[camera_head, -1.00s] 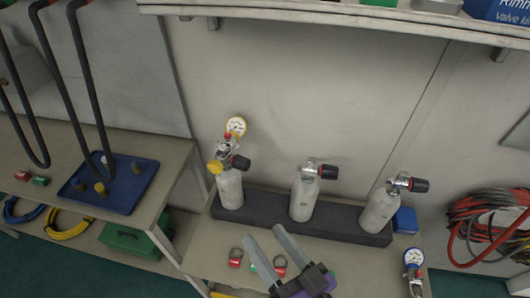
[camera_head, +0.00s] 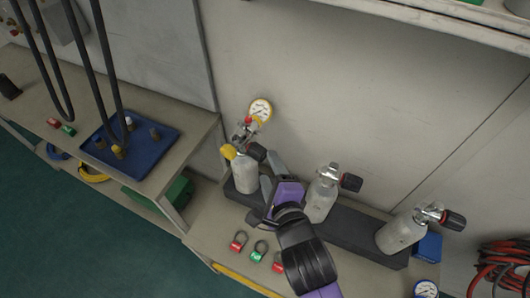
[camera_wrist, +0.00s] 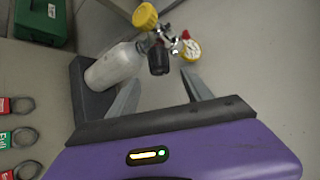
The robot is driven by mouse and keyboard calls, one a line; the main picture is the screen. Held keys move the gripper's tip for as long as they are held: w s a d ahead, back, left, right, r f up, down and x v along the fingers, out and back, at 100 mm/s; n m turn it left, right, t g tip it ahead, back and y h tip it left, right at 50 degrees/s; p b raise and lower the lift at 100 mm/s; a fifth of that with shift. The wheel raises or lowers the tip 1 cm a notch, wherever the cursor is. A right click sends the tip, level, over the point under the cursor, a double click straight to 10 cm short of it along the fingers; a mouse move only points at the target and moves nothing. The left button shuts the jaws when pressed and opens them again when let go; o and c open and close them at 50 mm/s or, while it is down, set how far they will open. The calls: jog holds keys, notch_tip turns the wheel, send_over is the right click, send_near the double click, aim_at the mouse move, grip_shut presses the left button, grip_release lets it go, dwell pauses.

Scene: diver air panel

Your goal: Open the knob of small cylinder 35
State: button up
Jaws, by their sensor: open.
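Three pale small cylinders stand in a dark rack (camera_head: 355,238); I cannot read their numbers. The left cylinder (camera_head: 243,175) carries a yellow cap (camera_head: 228,151), a round gauge (camera_head: 260,110) and a black knob (camera_head: 256,151). The middle cylinder (camera_head: 319,202) and right cylinder (camera_head: 399,232) each have a black knob pointing right. My gripper (camera_head: 269,172) is open and empty, just right of the left cylinder, its fingers toward that knob. In the wrist view the left cylinder's knob (camera_wrist: 158,60) lies just beyond and between the fingertips (camera_wrist: 163,84), seemingly apart from them.
Red and green ring tags (camera_head: 257,251) lie on the bench in front of the rack. A blue tray (camera_head: 160,160) with small fittings is on the left bench, with black hoses hanging over it. A blue box (camera_head: 428,247) stands beside the right cylinder.

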aim_at(263, 158)
jog(key=p+x, duration=0.1)
jog(key=x, duration=0.5)
jog(key=shift+w+a+f, duration=0.1)
jog(key=shift+w, duration=0.15)
grip_shut()
jog(key=shift+f+b, duration=0.2)
jog(key=shift+b, duration=0.65)
